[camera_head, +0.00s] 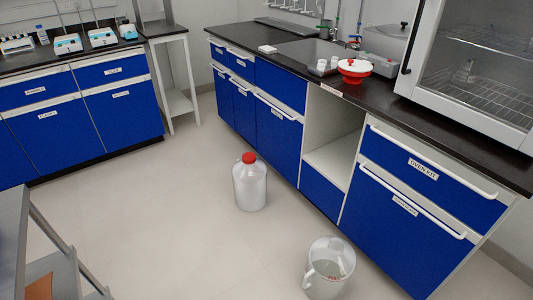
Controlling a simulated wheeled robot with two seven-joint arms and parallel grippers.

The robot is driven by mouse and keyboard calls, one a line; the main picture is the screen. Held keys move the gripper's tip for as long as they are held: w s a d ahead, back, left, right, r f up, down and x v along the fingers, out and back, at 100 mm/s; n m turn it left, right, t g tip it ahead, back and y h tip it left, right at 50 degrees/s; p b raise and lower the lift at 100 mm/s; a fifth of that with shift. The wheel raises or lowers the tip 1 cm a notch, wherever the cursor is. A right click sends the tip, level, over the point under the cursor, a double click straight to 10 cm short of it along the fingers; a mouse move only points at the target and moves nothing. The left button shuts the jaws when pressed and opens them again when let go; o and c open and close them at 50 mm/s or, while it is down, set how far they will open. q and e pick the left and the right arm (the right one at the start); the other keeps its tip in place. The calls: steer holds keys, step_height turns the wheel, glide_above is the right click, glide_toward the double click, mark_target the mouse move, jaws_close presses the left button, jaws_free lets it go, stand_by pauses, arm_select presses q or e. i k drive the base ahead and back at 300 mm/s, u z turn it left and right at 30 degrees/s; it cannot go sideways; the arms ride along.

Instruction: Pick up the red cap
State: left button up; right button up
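A red cap (249,158) sits on the neck of a translucent white jug (250,187). The jug stands upright on the floor, in front of the blue cabinets, near the middle of the head view. A second red item (355,66), wide and round with a white part, lies on the black counter at the right, by the sink; I cannot tell exactly what it is. Neither of my grippers is in view.
A white pitcher (328,270) stands on the floor at the lower right. A grey cart (12,222) stands at the lower left. Blue cabinets (274,135) line the right side, with a glass-door oven (475,70) on the counter. The floor left of the jug is clear.

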mark_target(248, 158)
steer(key=z, duration=0.3)
steer(key=i, duration=0.85)
steer(key=u, duration=1.3)
steer(key=i, duration=1.65)
steer(key=z, duration=1.9)
steer(key=i, duration=0.6)
steer(key=u, duration=1.4)
